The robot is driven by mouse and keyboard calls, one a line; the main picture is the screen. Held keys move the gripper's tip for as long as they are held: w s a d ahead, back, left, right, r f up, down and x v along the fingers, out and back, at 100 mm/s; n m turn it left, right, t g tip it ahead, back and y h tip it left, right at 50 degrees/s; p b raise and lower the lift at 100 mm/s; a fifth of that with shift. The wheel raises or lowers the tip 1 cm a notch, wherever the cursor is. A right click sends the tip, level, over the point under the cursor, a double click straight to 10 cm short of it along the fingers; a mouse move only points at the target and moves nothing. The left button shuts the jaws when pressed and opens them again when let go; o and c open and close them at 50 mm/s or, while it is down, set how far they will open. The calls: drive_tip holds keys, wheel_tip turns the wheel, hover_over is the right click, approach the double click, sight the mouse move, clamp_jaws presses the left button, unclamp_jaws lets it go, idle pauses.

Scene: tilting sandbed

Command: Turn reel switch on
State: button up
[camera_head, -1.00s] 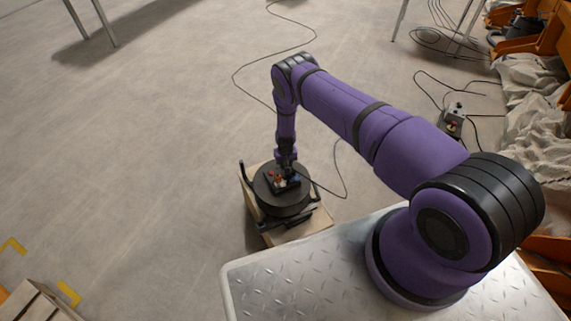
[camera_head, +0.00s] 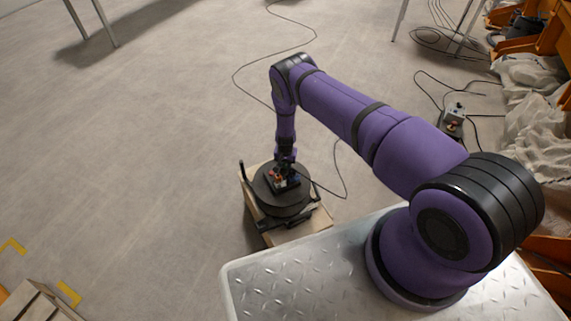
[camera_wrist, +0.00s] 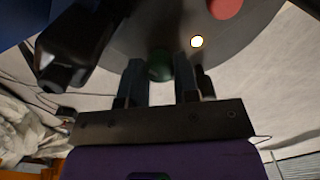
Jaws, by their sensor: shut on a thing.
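The black cable reel (camera_head: 268,202) sits on a wooden base in the head view, with a small control panel on its top. My gripper (camera_head: 286,168) points down at this panel. In the wrist view, a green knob (camera_wrist: 160,65) sits between the two fingers of my gripper (camera_wrist: 160,78), and they are shut on it. A lit yellow-white lamp (camera_wrist: 197,41) and a red round part (camera_wrist: 225,8) show beside it on the dark disc. The knob's exact turn angle cannot be told.
A black handle-like part (camera_wrist: 70,45) stands left of the fingers in the wrist view. A dark cable (camera_head: 345,175) runs from the reel over the floor. The floor at left is open.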

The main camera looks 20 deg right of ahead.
sight(285, 164)
drive_tip(key=o, duration=0.9)
drive_tip(key=shift+o, duration=0.2)
wheel_tip(285, 164, up, 11)
drive_tip(key=shift+f, duration=0.1)
idle(0.4)
